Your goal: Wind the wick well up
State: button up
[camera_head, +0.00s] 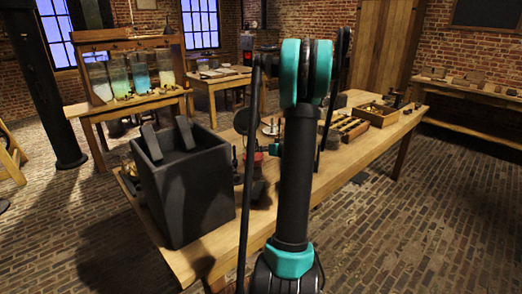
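I cannot make out a wick or its winder in the head view. A small dark object with a red part (256,159) stands on the long wooden table (222,240), just left of my upright arm. It is too small and too covered to tell whether it is a lamp. My black and teal arm rises through the middle of the view and hides part of the table behind it. I cannot make out my gripper's fingers.
A large dark open box (189,205) with two slabs stands at the table's near left end. A wooden tray (376,115) and a slotted rack (346,130) lie toward the right end. Glass jars (139,72) stand on a back-left bench. Brick floor is clear at right.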

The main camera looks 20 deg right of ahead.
jog(key=shift+x, duration=0.8)
jog(key=shift+c, duration=0.3)
grip_shut()
jog(key=shift+d+f+m+t+y, duration=0.2)
jog(key=shift+m+t+y, duration=0.6)
jog(key=shift+m, duration=1.6)
jog(key=shift+d+f+m+t+y, duration=0.1)
jog(key=shift+f+m+t+y, duration=0.2)
jog(key=shift+m+y, duration=1.55)
jog(key=shift+d+f+m+t+y, duration=0.1)
jog(key=shift+f+m+t+y, duration=0.3)
jog(key=shift+m, duration=2.55)
jog(key=shift+r, duration=0.15)
